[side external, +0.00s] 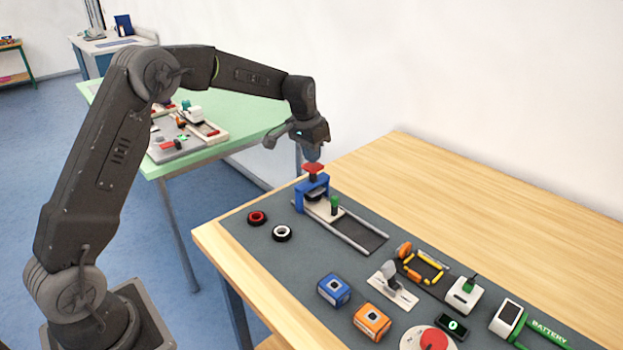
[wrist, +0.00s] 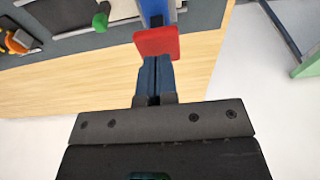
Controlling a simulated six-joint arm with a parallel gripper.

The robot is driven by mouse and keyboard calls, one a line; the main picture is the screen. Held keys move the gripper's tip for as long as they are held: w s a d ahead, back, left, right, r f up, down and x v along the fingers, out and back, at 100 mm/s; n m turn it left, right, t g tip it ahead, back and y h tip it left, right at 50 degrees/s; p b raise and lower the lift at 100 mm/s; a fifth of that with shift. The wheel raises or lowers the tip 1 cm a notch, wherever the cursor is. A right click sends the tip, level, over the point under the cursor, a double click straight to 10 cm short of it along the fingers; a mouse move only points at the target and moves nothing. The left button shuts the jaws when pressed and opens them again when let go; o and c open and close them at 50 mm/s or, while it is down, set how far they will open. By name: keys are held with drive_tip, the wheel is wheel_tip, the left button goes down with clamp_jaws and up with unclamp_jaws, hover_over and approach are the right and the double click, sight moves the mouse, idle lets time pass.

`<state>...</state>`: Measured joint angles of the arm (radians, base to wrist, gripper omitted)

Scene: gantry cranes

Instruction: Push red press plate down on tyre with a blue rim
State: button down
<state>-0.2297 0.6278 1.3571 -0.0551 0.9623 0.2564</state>
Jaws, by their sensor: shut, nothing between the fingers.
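The red press plate (side external: 313,168) sits at the top of the blue press frame (side external: 299,196), and it also shows in the wrist view (wrist: 157,42). My gripper (side external: 312,157) is shut and empty, pointing down just above the red plate. In the wrist view its closed fingertips (wrist: 155,60) overlap the plate's edge; I cannot tell whether they touch it. A dark tyre (side external: 314,196) seems to lie under the press, mostly hidden, and its rim colour does not show. A tyre with a red rim (side external: 257,217) and one with a white rim (side external: 282,233) lie left of the press.
A sliding tray with a green knob (side external: 334,204) runs on rails (side external: 362,240) beside the press. A blue box (side external: 333,290), an orange box (side external: 372,321) and several small parts stand toward the front right. The wooden table (side external: 430,190) behind the grey mat is clear.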

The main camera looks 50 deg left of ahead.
drive_tip(key=shift+f, duration=1.4)
drive_tip(key=shift+r, duration=0.1)
drive_tip(key=shift+r, duration=4.1)
drive_tip(key=s+d+r+t, duration=0.1)
drive_tip(key=s+d+r, duration=0.35)
drive_tip(key=s, duration=0.35)
drive_tip(key=s+d+r+t, duration=0.1)
drive_tip(key=s+d+r, duration=0.35)
drive_tip(key=s, duration=0.45)
drive_tip(key=s+d+f, duration=0.1)
drive_tip(key=s+f, duration=0.1)
drive_tip(key=s, duration=0.6)
drive_tip(key=s+d+f+t, duration=0.1)
drive_tip(key=s+d+f, duration=0.1)
drive_tip(key=s, duration=0.7)
drive_tip(key=shift+s+f, duration=0.25)
drive_tip(key=shift+f, duration=0.1)
